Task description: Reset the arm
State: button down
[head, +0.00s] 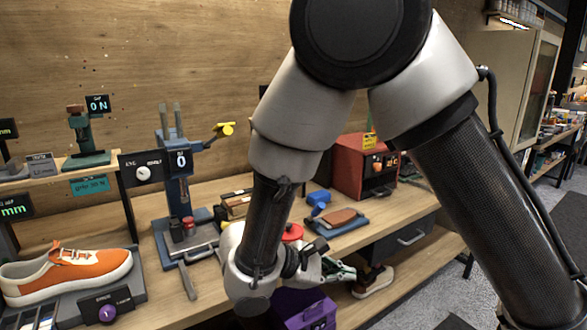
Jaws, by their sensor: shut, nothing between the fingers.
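My arm rises across the middle and right of the head view. It bends at the top and comes down to the wrist over the bench's front edge. My gripper (345,272) points right from the wrist, with small dark and pale green fingers. It is shut, and nothing shows between the fingers. It appears in front of the bench's front edge, left of a shoe with a white sole (373,282) on a lower level. The arm hides part of the bench behind it.
An orange and white sneaker (70,270) sits on a stand at left. A blue press-like device (177,175), a red box with a display (365,168) and a blue tray (338,222) stand on the bench. A purple box (305,312) is below the wrist. Floor is open at right.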

jog(key=s+d+r+m+y, duration=0.3)
jog(key=d+r, duration=0.3)
jog(key=d, duration=0.2)
jog(key=s+d+r+m+y, duration=0.4)
jog(key=d+r+m, duration=0.2)
jog(key=d, duration=0.3)
jog(key=s+d+r+m+y, duration=0.4)
jog(key=d+r, duration=0.3)
jog(key=d, duration=0.2)
jog(key=shift+d+m, duration=0.2)
jog(key=shift+m, duration=0.5)
